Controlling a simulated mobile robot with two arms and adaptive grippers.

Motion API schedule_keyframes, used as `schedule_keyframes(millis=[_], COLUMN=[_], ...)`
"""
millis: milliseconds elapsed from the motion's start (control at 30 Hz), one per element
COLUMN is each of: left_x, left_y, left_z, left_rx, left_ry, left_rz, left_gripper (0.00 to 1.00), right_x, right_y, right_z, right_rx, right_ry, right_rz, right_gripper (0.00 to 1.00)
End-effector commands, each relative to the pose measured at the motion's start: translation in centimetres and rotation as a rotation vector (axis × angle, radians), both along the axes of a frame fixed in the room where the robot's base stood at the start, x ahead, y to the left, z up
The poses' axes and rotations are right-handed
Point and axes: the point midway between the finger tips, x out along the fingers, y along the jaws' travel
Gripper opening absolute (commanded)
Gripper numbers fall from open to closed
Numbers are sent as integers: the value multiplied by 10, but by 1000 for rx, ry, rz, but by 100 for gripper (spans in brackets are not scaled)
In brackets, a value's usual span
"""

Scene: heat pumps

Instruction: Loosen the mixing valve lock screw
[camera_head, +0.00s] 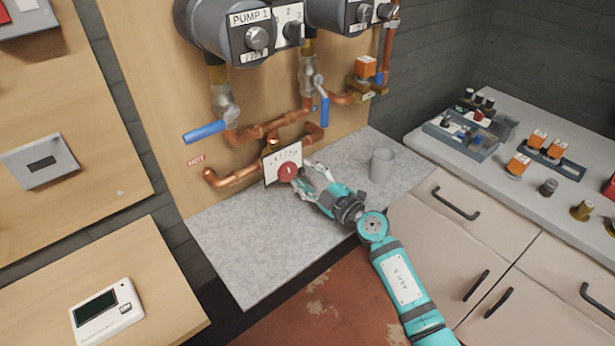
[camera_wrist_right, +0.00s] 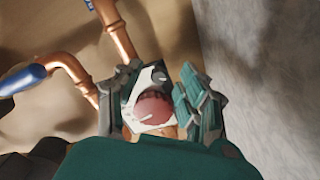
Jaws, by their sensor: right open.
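The mixing valve's white scale plate (camera_head: 281,164) stands among the copper pipes low on the wooden panel. A red knob (camera_head: 288,173) sits at its front. My right gripper (camera_head: 301,180) is open, with its fingertips close to the red knob. In the right wrist view, the red knob (camera_wrist_right: 153,108) and the plate (camera_wrist_right: 148,84) show between the two open fingers (camera_wrist_right: 158,100). I cannot tell whether a finger touches the knob. The lock screw cannot be made out clearly. My left gripper is not in view.
Blue lever handles (camera_head: 205,132) stick out from pipes above the valve. A grey cup (camera_head: 382,165) stands on the speckled counter (camera_head: 250,250) to the right. The right-hand bench (camera_head: 450,165) holds trays and small parts. The counter's front left is clear.

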Motion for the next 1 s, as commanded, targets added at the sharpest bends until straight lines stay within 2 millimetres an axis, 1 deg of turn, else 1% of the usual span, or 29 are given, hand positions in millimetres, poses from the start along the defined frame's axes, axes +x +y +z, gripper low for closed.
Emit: schedule_keyframes(millis=[200,500,533,833,1000], left_x=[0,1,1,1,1], left_y=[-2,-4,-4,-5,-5], left_z=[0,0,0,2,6], left_rx=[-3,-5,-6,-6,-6], left_ry=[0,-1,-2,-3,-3], left_rz=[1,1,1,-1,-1], left_gripper=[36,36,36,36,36], right_x=[0,0,0,0,0], right_y=[0,0,0,0,0], right_z=[0,0,0,0,1], right_rx=[0,0,0,-14,-69], right_ry=[0,0,0,-10,-48], right_rz=[0,0,0,0,1], right_gripper=[41,2,0,0,0])
